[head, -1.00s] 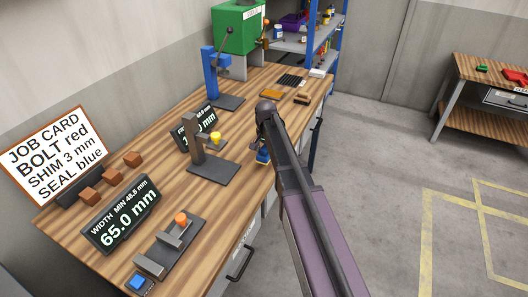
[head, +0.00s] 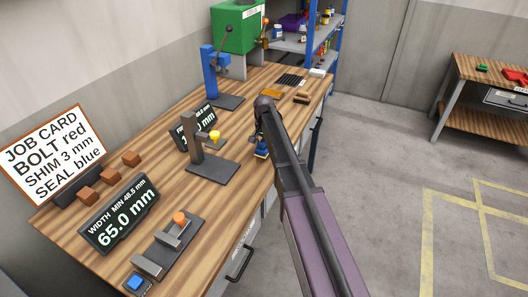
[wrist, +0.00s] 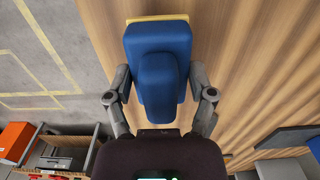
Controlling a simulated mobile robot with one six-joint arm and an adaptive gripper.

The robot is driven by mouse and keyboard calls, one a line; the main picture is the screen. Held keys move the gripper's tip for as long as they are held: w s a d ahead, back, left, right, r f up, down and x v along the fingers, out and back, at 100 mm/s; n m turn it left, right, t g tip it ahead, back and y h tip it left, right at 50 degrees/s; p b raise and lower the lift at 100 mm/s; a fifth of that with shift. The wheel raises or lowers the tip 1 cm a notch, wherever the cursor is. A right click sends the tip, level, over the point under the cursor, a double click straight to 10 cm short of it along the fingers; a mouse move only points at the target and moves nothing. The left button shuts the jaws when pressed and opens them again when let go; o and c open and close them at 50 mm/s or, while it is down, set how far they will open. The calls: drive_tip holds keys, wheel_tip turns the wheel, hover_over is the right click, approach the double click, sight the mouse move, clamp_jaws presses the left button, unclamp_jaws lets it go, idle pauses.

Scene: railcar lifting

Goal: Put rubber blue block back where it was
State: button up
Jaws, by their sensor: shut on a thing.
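My gripper (wrist: 162,100) is shut on a blue block (wrist: 157,42), with one finger on each side of its narrower grip part. A thin yellow edge shows along the block's far side in the wrist view. In the head view, the blue block (head: 261,154) is a small blue patch below my wrist, by the bench's right edge, mostly hidden by my arm. I cannot tell whether it touches the wooden bench (head: 245,180).
A grey gauge stand with a yellow knob (head: 214,136) stands left of my gripper. A blue press (head: 213,75) and a green box (head: 238,28) stand farther back. An orange-knobbed fixture (head: 170,240), displays and brown blocks occupy the near left. Bare wood lies between the stands.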

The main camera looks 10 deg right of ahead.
sight(263, 140)
drive_tip(key=shift+f+b, duration=0.75)
drive_tip(key=shift+f, duration=0.35)
drive_tip(key=shift+f+b, duration=0.3)
drive_tip(key=o, duration=0.9)
drive_tip(key=shift+o, duration=0.2)
drive_tip(key=shift+r, duration=0.15)
wheel_tip(263, 140, up, 14)
drive_tip(key=p, duration=1.4)
drive_tip(key=shift+a, duration=0.15)
drive_tip(key=shift+s, duration=0.1)
drive_tip(key=s+n, duration=0.7)
drive_tip(key=s, duration=2.2)
drive_tip(key=shift+d, duration=0.25)
